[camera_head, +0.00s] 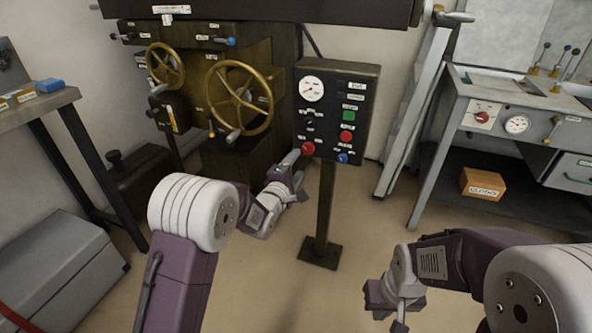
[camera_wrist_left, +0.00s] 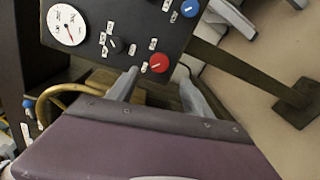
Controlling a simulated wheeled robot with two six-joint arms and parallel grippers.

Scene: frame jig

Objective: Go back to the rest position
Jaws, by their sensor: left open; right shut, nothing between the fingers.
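My left gripper (camera_head: 294,171) is in front of the control panel's lower left corner in the head view. In the left wrist view its two fingers (camera_wrist_left: 160,90) are apart, with the red knob (camera_wrist_left: 158,63) seen between and beyond their tips. Nothing is held; whether a finger touches the panel I cannot tell. My right gripper (camera_head: 398,322) is low at the right, over the floor, shut and empty, partly cut off by the bottom edge.
The dark control panel (camera_head: 358,105) stands on a post with a gauge (camera_head: 312,89), a green button (camera_head: 348,116) and red knobs. Brass handwheels (camera_head: 239,98) are behind to the left. A grey bench (camera_head: 452,110) stands right, with a box (camera_head: 482,184) below. Floor between is clear.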

